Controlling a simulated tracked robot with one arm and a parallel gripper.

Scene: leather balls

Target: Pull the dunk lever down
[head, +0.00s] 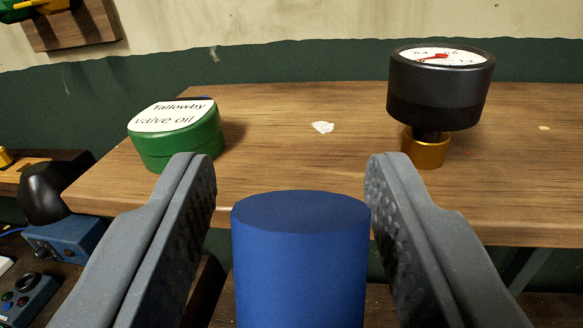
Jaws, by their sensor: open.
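My gripper (289,170) is open, with its two grey fingers reaching forward from the bottom of the view. A blue upright cylinder (299,265) with a flat top stands between the fingers. A narrow gap shows on its left; on its right its edge meets the finger's outline, and I cannot tell if they touch. Its lower part is cut off by the frame. No part is marked as the dunk lever, and I cannot tell whether the blue cylinder is its handle. A black rounded knob (48,192) shows at the left, beside the shelf's end.
A wooden shelf (290,160) crosses ahead. It bears a green valve oil tin (180,148) and a black gauge on a brass base (440,95). A blue box (65,240) and a control box (25,300) sit lower left. The shelf's middle is mostly clear.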

